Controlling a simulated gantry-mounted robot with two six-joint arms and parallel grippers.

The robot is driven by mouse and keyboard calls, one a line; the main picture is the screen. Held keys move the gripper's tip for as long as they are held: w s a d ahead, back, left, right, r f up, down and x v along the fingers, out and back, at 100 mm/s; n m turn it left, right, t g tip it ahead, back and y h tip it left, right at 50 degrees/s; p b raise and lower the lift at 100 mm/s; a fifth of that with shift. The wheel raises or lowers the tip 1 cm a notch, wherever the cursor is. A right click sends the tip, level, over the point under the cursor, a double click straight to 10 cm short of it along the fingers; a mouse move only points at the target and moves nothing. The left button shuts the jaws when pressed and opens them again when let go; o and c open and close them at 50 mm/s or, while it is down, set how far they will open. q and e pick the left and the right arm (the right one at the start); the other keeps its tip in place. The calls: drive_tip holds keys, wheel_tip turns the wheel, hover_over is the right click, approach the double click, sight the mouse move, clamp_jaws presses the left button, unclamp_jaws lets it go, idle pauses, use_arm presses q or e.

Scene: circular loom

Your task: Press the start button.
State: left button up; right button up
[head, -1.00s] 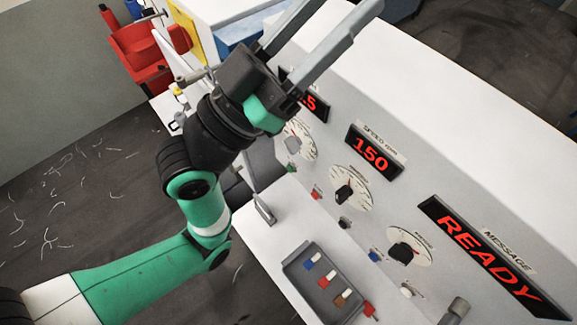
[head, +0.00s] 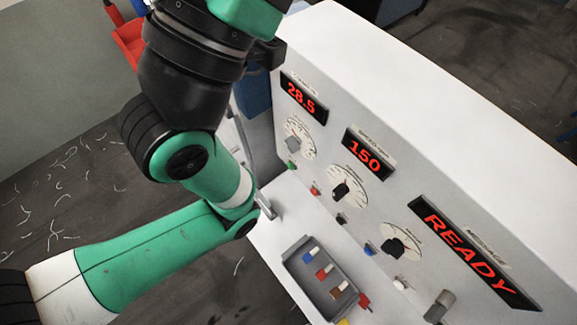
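The control panel (head: 330,160) is a white sloped-top box with displays, dials and a row of small coloured buttons. A green button (head: 291,165) is at the left end of the row; then come a red button (head: 314,190), a black button (head: 341,219), a blue button (head: 369,249) and a white button (head: 400,284). I cannot read which is labelled start. My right gripper is not in view.
A grey tray (head: 291,262) with small coloured pieces lies on the white ledge (head: 279,231) below the panel. A grey knob (head: 439,306) sticks out at lower right. The space before the buttons is clear.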

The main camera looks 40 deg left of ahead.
use_arm(q)
clamp_jaws()
idle(1.4)
